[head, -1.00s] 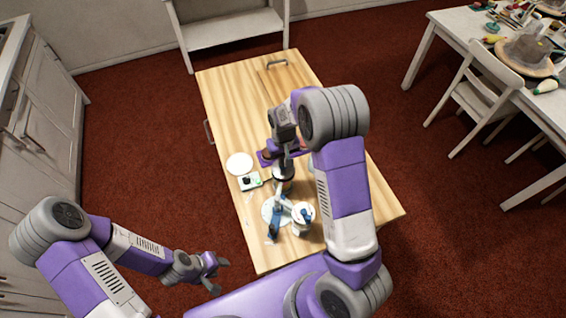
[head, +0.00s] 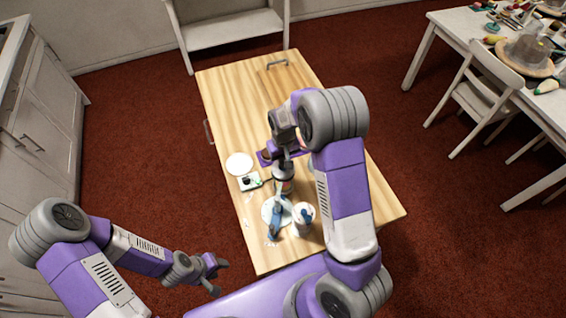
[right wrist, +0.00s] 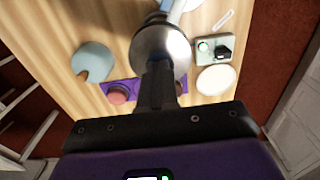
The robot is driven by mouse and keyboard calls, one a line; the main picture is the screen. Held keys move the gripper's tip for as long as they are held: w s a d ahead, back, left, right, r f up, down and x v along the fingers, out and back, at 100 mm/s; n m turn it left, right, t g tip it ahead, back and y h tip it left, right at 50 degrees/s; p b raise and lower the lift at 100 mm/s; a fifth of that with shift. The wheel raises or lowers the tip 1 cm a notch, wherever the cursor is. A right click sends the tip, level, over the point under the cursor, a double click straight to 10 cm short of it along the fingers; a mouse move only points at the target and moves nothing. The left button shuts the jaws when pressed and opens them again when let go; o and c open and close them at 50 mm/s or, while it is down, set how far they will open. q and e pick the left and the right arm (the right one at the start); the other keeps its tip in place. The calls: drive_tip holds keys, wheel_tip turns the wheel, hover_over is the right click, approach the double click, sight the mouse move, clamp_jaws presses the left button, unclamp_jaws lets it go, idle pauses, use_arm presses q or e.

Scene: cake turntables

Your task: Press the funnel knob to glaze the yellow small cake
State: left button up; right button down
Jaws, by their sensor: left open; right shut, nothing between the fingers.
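A metallic, rounded funnel (head: 284,184) stands near the front middle of the wooden table in the head view. In the right wrist view its shiny top (right wrist: 160,45) lies just beyond my fingers. My right gripper (head: 287,164) is shut and empty, over the funnel; its dark fingers in the right wrist view (right wrist: 158,85) overlap the funnel top. Whether they touch the knob is unclear, as the knob is hidden. My left gripper (head: 219,275) is open and empty, left of the table's front corner. I cannot make out a yellow small cake; the area under the funnel is hidden.
A purple tray (right wrist: 103,87) holds a reddish cake (right wrist: 122,95). A white plate (head: 239,163) and a small pale device (head: 250,181) lie left of the funnel. A white pot (head: 303,213) and blue stand part (head: 275,222) are in front. The table's far half is clear.

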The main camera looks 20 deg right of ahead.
wheel_tip(320, 180, up, 7)
drive_tip(key=p, duration=0.5)
idle(0.3)
idle(1.4)
